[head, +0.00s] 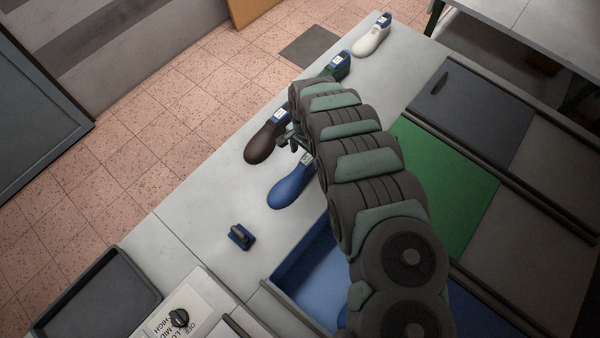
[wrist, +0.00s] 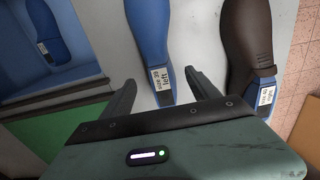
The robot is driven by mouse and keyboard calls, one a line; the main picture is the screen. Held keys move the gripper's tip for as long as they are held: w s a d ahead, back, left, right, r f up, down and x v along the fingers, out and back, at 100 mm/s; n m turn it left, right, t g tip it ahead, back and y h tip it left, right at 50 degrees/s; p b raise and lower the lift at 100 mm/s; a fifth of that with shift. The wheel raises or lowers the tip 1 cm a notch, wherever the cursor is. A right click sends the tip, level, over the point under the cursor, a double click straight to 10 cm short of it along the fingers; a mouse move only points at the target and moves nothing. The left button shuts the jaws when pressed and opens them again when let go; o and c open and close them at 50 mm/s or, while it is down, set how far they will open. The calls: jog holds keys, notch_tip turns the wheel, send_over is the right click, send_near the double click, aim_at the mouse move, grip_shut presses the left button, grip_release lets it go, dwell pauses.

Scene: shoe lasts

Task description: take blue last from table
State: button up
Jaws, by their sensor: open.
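The blue last (head: 290,190) lies on the pale table (head: 190,215), with a white label on its heel end. In the wrist view the blue last (wrist: 142,40) points away from me, and its label reads a size and "left". My gripper (wrist: 160,77) is open and empty. Its two fingers stand on either side of the blue last's labelled heel end, and I cannot tell how far above it they are. In the head view my gripper (head: 294,138) is partly hidden by my arm, near the blue last and the brown last (head: 262,142).
The brown last (wrist: 252,40) lies close to the right finger in the wrist view. A green last (head: 338,66) and a white last (head: 372,38) lie farther back. A blue bin (head: 300,275) holds another blue last (wrist: 42,35). A small dark-blue clamp-like object (head: 241,237) sits nearer the front.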

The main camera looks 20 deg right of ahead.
aim_at(305, 162)
jog(key=shift+s+a+f, duration=0.1)
jog(key=shift+f, duration=0.65)
jog(key=shift+s+a+f, duration=0.1)
jog(key=shift+f, duration=1.7)
jog(key=shift+d, duration=0.1)
grip_shut()
